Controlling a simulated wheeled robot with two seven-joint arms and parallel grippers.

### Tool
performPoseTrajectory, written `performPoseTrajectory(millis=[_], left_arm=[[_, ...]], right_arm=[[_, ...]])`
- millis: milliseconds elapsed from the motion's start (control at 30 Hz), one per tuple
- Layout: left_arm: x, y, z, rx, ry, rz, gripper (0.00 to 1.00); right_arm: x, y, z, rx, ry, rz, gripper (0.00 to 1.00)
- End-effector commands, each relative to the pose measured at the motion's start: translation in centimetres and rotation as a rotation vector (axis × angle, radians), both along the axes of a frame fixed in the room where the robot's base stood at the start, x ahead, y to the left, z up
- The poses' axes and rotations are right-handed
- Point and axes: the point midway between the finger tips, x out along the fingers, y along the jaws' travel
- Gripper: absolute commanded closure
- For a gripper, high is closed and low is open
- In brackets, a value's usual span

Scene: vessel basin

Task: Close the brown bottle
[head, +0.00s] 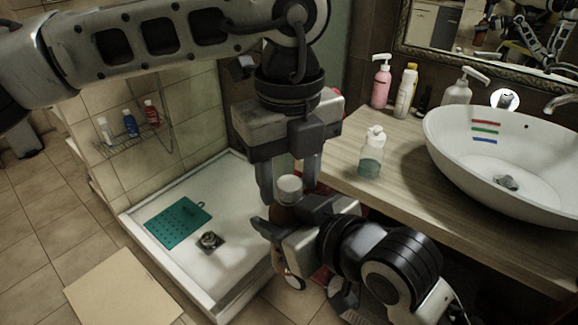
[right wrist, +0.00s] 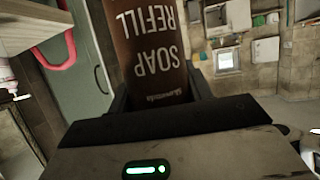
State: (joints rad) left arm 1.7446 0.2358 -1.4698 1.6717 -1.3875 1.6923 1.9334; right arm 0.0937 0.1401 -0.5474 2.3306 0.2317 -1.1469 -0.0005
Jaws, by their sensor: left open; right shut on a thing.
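My right gripper (head: 276,226) is shut on a brown bottle, mostly hidden in the head view. In the right wrist view the brown bottle (right wrist: 150,45) sits between the fingers, its "SOAP REFILL" label facing the camera. A round white cap (head: 289,187) shows at the bottle's top in the head view; I cannot tell whether it is screwed down. My left gripper (head: 288,183) points down from above, open, with one finger on each side of the cap. The bottle's top is outside the right wrist view.
A wooden counter (head: 345,180) to the right holds a pump bottle with green liquid (head: 370,160), a white basin (head: 505,140) and a pink pump bottle (head: 381,84). A shower tray (head: 235,268) with a green mat (head: 178,222) lies left. A wire shelf (head: 128,142) holds small bottles.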

Motion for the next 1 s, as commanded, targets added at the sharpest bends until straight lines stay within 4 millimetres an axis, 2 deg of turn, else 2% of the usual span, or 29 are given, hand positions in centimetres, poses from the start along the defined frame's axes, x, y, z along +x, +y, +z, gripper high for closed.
performPoseTrajectory(millis=[67,200,233,300,433,600,700,933,967,1000], left_arm=[[0.00,0.01,0.02,0.000,0.000,0.000,0.56],[0.00,0.01,0.03,0.000,0.000,0.000,0.95],[0.00,0.01,0.03,0.000,0.000,0.000,0.99],[0.00,0.01,0.04,0.000,0.000,0.000,0.99],[0.00,0.01,0.03,0.001,0.000,-0.027,0.99],[0.00,0.02,0.02,0.001,0.000,-0.227,0.99],[0.01,0.03,0.03,0.001,0.000,-0.284,1.00],[0.02,0.03,0.03,0.001,-0.001,-0.285,1.00],[0.02,0.03,0.03,0.001,-0.001,-0.285,0.67],[0.02,0.03,0.03,0.001,-0.001,-0.285,0.56]], right_arm=[[0.01,0.01,0.07,0.001,-0.002,0.000,1.00],[0.01,0.01,0.07,0.001,-0.002,0.000,1.00],[0.01,0.01,0.07,0.001,-0.002,0.000,1.00],[0.01,0.00,0.07,0.001,-0.002,0.000,1.00],[0.01,0.00,0.06,0.001,-0.002,0.000,1.00],[0.02,-0.01,0.06,0.001,-0.002,-0.001,1.00],[0.02,-0.01,0.06,0.001,-0.002,-0.001,1.00],[0.02,-0.02,0.06,0.001,-0.002,-0.001,1.00],[0.02,-0.02,0.05,0.001,-0.002,-0.001,1.00],[0.02,-0.02,0.05,0.001,-0.002,-0.001,1.00]])
